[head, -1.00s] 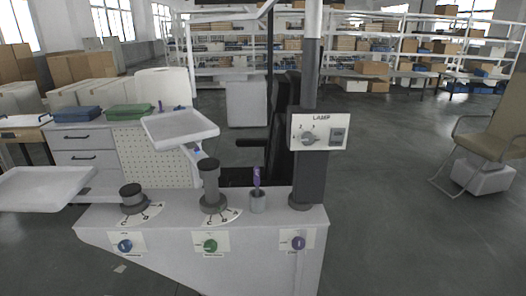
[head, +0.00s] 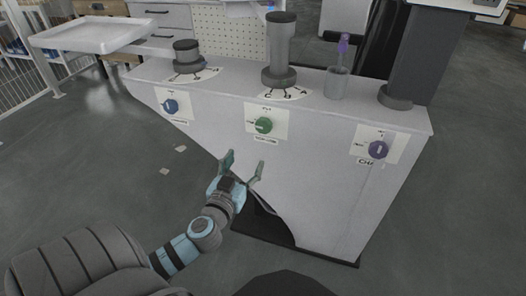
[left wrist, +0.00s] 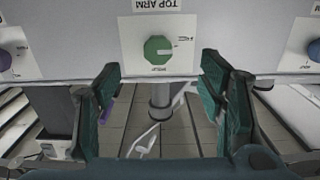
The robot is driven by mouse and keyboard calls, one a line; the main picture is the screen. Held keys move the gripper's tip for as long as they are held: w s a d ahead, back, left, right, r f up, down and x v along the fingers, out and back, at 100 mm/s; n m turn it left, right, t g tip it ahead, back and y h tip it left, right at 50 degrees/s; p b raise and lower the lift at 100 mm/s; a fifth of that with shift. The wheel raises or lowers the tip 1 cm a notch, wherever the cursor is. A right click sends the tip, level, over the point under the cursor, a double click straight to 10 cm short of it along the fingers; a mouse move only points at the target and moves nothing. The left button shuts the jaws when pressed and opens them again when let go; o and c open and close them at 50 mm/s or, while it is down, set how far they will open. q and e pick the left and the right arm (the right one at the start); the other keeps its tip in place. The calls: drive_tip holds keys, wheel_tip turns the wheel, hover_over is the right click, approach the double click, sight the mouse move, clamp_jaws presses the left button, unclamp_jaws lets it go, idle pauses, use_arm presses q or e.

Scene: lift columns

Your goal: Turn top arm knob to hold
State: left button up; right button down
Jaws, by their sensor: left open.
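The green top arm knob (head: 263,125) sits on a white label plate in the middle of the grey console's front. In the left wrist view the knob (left wrist: 158,49) lies beyond and between the finger tips, under the words TOP ARM; a pale mark on it points to the right there. The small plate lettering is too small to read surely. My left gripper (head: 244,165) is open and empty, a little below the knob in the head view, apart from it. The left wrist view shows both fingers (left wrist: 160,70) spread wide. My right gripper is not in view.
A blue knob (head: 171,106) is left and a purple knob (head: 377,149) right on the same front (head: 320,185). A white tray (head: 92,37) is at left.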

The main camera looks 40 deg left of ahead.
sight(262, 129)
use_arm(q)
drive_tip(key=x, duration=0.4)
drive_tip(key=r+x, duration=0.1)
drive_tip(key=x, duration=0.4)
drive_tip(key=r+x, duration=0.1)
drive_tip(key=x, duration=0.3)
drive_tip(key=shift+w, duration=0.75)
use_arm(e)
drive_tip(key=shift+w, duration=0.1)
use_arm(q)
drive_tip(key=shift+c, duration=0.4)
drive_tip(key=c, duration=1)
drive_tip(key=shift+c, duration=0.3)
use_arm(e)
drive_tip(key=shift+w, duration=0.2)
